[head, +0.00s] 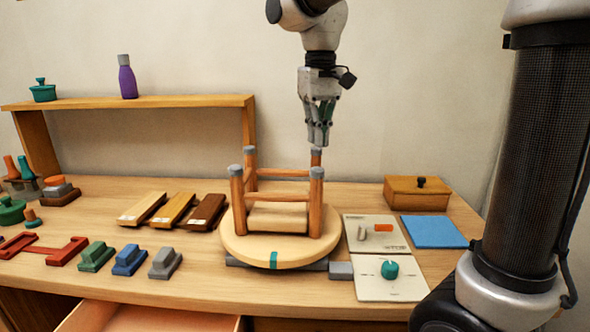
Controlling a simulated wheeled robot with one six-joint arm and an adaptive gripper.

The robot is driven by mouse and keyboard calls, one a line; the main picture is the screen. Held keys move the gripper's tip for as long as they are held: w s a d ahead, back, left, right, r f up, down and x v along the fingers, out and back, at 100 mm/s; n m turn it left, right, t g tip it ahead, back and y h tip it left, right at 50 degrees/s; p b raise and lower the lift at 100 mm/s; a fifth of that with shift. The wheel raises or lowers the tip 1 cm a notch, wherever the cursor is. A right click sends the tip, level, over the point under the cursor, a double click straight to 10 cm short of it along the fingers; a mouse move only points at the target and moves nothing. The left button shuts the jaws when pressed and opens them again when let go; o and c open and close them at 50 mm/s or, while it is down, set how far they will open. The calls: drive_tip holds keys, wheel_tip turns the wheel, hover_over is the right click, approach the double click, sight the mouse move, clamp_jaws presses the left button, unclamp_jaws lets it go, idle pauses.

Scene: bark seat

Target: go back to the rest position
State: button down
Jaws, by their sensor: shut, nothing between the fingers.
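My gripper (318,136) is shut and empty, pointing down in the head view. It hangs over the back right leg of an upturned wooden seat (277,217), with its tips close above that leg's grey cap. I cannot tell whether the tips touch the cap. The seat frame has several upright legs with grey ends and rungs between them. It stands on a round light wooden disc (250,250) with a green mark at its front edge.
A wooden shelf (180,101) stands at the back left with a purple bottle (127,80) and a teal pot (42,92). A wooden box (416,193), a blue mat (433,232) and a panel with a green knob (390,270) lie right. An open drawer (145,318) juts out in front.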

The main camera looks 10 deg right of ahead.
drive_tip(key=shift+w, duration=0.1)
drive_tip(key=f, duration=0.3)
drive_tip(key=shift+s+d+f+n, duration=0.1)
drive_tip(key=shift+s+d+n, duration=0.05)
drive_tip(key=shift+s+n, duration=0.25)
drive_tip(key=s+d+f+m+t, duration=0.1)
drive_tip(key=s+d+f+t, duration=0.1)
drive_tip(key=s+d, duration=0.5)
drive_tip(key=s+d+f+m+t, duration=0.2)
drive_tip(key=s+d, duration=0.5)
drive_tip(key=s, duration=0.4)
drive_tip(key=shift+s+d+f, duration=0.15)
drive_tip(key=shift+s+d, duration=0.05)
drive_tip(key=shift+d, duration=0.1)
